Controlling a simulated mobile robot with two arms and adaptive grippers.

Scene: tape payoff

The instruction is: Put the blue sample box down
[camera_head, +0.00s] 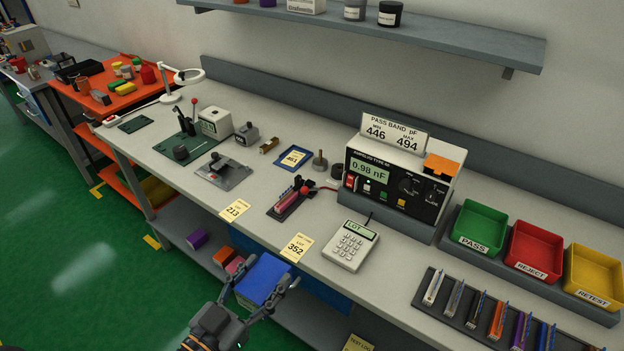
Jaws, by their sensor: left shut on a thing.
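The blue sample box (264,277) is between the fingers of my left gripper (258,292), at the bottom of the head view, left of centre. The fingers are shut on its sides. The box shows in front of the bench's front edge, with the lower shelf (312,322) behind or beneath it. I cannot tell whether it touches the shelf. Part of its near side is hidden by the gripper. My right gripper is not in view.
The bench top (210,255) holds lot cards, a keypad (350,246), a meter (395,185) and green, red and yellow bins (533,248). On the lower shelf lie a purple roll (197,239) and small boxes (224,257) left of the blue box.

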